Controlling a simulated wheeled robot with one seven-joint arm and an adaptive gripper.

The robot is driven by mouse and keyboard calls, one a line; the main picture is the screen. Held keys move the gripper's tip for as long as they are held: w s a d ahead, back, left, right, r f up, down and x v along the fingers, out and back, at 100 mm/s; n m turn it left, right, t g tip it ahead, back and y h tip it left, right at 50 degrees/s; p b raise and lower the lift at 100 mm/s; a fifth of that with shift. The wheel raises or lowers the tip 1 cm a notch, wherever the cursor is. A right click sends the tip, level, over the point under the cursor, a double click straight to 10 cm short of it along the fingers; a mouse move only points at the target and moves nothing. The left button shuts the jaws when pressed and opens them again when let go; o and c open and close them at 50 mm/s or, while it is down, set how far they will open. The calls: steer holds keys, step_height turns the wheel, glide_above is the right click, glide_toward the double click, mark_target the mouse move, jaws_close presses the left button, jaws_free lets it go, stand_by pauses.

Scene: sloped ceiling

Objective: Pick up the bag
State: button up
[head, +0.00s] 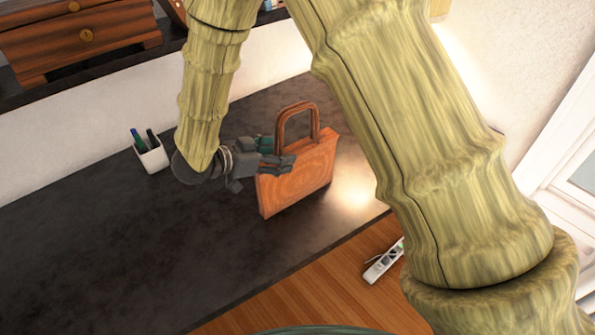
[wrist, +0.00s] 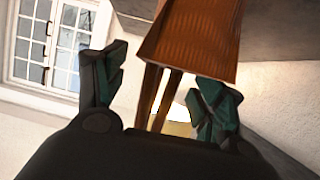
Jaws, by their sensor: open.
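The bag (head: 298,178) is orange-brown with a wood-like grain and an arched handle (head: 297,112). It stands upright on the dark countertop (head: 110,245). My gripper (head: 278,153) is at the bag's upper left side, near the base of the handle, and its fingers partly cover the bag. In the wrist view the bag (wrist: 190,38) appears upside down, and its handle (wrist: 160,95) shows between the two spread fingers of my gripper (wrist: 160,78). The gripper is open. Whether a finger touches the bag I cannot tell.
A white pen cup (head: 151,156) stands on the countertop left of my gripper. A wooden drawer box (head: 80,38) sits on a dark shelf at the back left. A small white device (head: 384,262) lies beyond the counter's front edge. The counter's left part is clear.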

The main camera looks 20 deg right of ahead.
mark_target(294, 150)
steer(key=shift+p+x, duration=1.15)
steer(key=shift+x, duration=1.6)
steer(key=shift+w+r, duration=0.1)
steer(key=shift+r, duration=0.15)
jaws_close()
